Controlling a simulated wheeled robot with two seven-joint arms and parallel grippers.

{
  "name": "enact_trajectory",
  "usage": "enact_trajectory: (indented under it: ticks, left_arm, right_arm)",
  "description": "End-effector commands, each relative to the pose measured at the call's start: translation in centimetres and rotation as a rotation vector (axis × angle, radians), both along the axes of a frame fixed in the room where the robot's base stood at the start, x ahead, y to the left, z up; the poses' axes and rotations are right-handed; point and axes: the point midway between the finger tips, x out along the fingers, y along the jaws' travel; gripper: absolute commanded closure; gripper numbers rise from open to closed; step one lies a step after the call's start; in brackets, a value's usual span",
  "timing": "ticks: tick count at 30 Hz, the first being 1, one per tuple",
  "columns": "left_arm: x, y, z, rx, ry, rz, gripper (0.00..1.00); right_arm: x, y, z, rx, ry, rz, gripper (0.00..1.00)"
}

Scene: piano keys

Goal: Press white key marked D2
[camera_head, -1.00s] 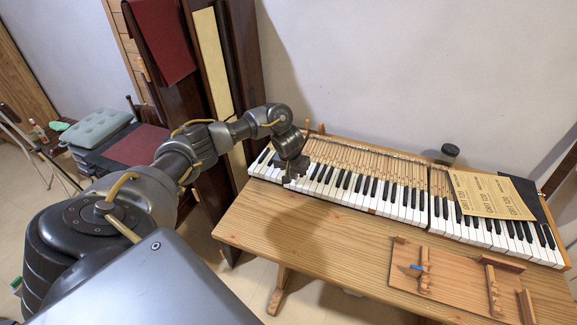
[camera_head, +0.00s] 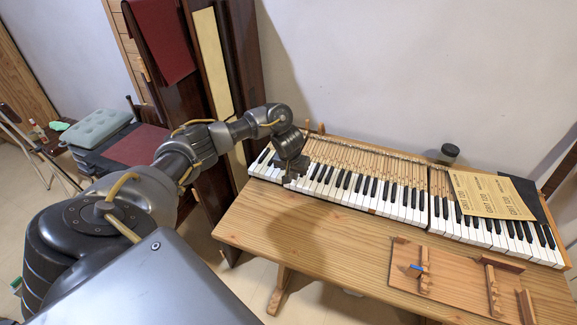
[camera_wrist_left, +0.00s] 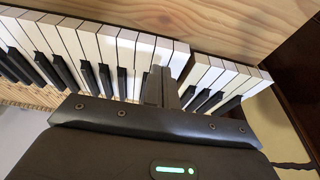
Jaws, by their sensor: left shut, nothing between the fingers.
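The piano keyboard (camera_head: 350,192) lies along the back of a wooden bench, with white and black keys. My left gripper (camera_head: 290,178) is over the keys near the left end. In the left wrist view its shut, empty fingers (camera_wrist_left: 168,80) point down at the keys, among the white keys (camera_wrist_left: 108,48) and black keys (camera_wrist_left: 122,82). The fingers overlap a key there; I cannot tell whether they touch it or press it down. No D2 marking is readable in either view, so I cannot tell which key is D2. My right gripper is not in view.
A wooden board with small parts (camera_head: 455,280) lies at the right front. A tan sandpaper sheet (camera_head: 490,195) covers part of the right keys. A dark jar (camera_head: 449,153) stands behind the keyboard.

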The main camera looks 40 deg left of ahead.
Motion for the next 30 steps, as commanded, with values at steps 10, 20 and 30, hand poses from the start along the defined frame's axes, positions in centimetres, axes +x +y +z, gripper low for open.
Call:
enact_trajectory:
  ticks: [10, 20, 30]
  left_arm:
    - [0.0, 0.0, 0.0, 0.000, 0.000, 0.000, 1.00]
    - [0.0, 0.0, -0.6, -0.001, 0.002, 0.001, 1.00]
    - [0.0, 0.0, -2.0, 0.000, 0.001, 0.000, 1.00]
  right_arm:
    - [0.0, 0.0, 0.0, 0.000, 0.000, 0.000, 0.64]
    - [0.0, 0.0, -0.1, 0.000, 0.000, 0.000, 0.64]
    - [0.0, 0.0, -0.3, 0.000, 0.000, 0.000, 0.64]
